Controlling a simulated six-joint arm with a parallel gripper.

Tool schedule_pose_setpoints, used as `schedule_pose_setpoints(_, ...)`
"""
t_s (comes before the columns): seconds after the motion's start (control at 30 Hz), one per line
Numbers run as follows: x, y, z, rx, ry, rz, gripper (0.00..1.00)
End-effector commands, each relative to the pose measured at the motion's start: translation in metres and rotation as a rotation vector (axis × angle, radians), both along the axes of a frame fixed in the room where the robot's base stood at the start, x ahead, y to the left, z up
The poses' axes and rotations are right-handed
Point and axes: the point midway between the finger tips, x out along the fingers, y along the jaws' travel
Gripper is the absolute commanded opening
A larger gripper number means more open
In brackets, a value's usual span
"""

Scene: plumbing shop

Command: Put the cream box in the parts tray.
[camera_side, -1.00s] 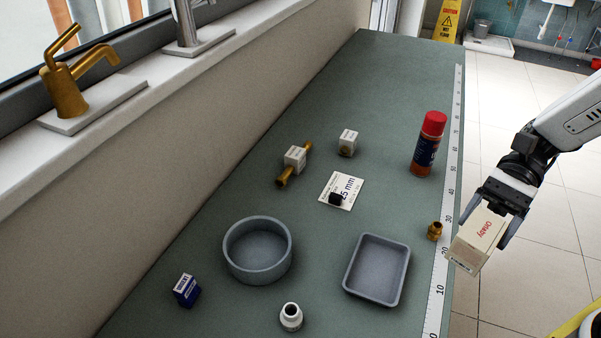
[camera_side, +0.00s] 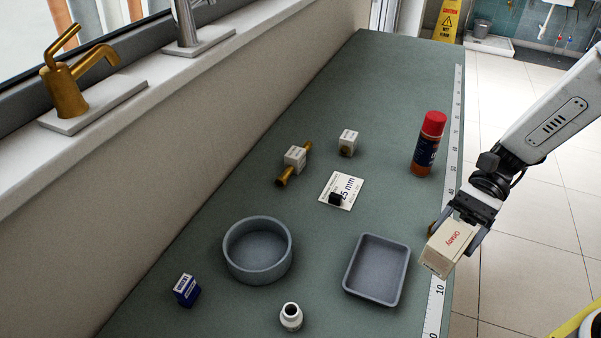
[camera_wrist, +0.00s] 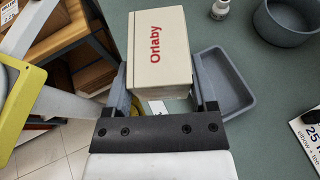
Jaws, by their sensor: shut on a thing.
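The cream box (camera_side: 449,247) has red lettering and is held between the fingers of my gripper (camera_side: 458,232), just right of the tray and over the ruler edge of the bench in the side view. In the wrist view the box (camera_wrist: 160,48) fills the space between my gripper's fingers (camera_wrist: 160,85) and hides part of the tray. The parts tray, taken to be the grey rectangular one (camera_side: 402,262), looks empty in the side view. Its right part shows beyond the box in the wrist view (camera_wrist: 240,95).
A round grey bowl (camera_side: 232,262), a white fitting (camera_side: 291,317) and a small blue box (camera_side: 187,290) stand left of the tray. Behind are a card (camera_side: 350,186), a red-capped can (camera_side: 425,150), and white blocks with brass parts (camera_side: 295,158). Bare bench lies around the tray.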

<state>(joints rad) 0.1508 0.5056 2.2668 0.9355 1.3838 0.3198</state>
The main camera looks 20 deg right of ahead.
Motion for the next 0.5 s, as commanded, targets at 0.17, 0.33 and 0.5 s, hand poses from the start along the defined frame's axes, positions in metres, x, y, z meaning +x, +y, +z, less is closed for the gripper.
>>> schedule_pose_setpoints(0.17, 0.027, 0.008, -0.013, 0.002, 0.001, 0.002, 0.01)
schedule_pose_setpoints(0.33, 0.051, 0.014, -0.024, 0.002, 0.001, 0.002, 0.01)
schedule_pose_setpoints(0.5, 0.068, 0.019, -0.040, 0.002, 0.001, 0.001, 0.01)
